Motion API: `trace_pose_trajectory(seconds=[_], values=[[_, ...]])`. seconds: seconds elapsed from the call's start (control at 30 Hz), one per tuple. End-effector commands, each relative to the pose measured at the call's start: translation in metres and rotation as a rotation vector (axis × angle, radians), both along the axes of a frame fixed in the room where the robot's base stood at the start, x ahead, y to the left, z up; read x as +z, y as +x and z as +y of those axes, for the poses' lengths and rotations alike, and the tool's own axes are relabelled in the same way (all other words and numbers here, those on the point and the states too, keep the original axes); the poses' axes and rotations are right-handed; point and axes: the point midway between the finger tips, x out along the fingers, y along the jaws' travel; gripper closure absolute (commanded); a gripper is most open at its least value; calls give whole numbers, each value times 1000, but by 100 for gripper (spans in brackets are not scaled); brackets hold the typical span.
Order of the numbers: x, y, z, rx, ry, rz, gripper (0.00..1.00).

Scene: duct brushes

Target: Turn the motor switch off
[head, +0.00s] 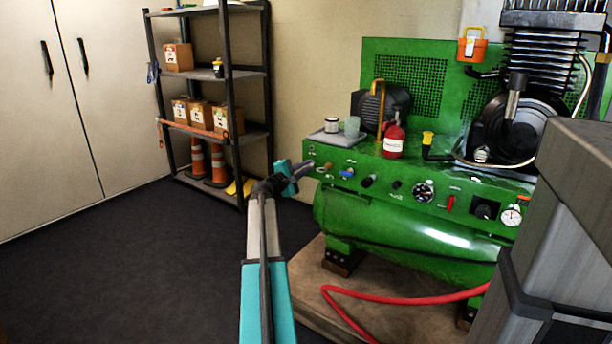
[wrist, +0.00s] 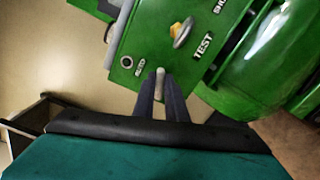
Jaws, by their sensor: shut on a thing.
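My gripper (head: 304,168) is at the left end of the green compressor's control panel (head: 330,160) in the head view. In the wrist view its two dark fingers (wrist: 160,88) are close together, shut on a small pale lever (wrist: 160,74), which I take to be the motor switch. Only the lever's tip shows between the fingers; its base is hidden. Which way the lever is set cannot be told.
A blue-handled control (head: 346,173) and several other knobs and gauges follow to the right. A tray (head: 337,139) with small containers and a red bottle (head: 394,138) stand above. A red hose (head: 400,299) lies below.

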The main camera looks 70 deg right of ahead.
Motion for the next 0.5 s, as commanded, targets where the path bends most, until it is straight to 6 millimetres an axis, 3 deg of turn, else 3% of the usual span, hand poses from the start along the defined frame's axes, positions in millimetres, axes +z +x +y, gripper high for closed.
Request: trace_pose_trajectory(seconds=[0.03, 0.5], values=[[-8, -3, 2, -9, -7, -42, 100], [-6, -4, 1, -9, -76, -305, 100]])
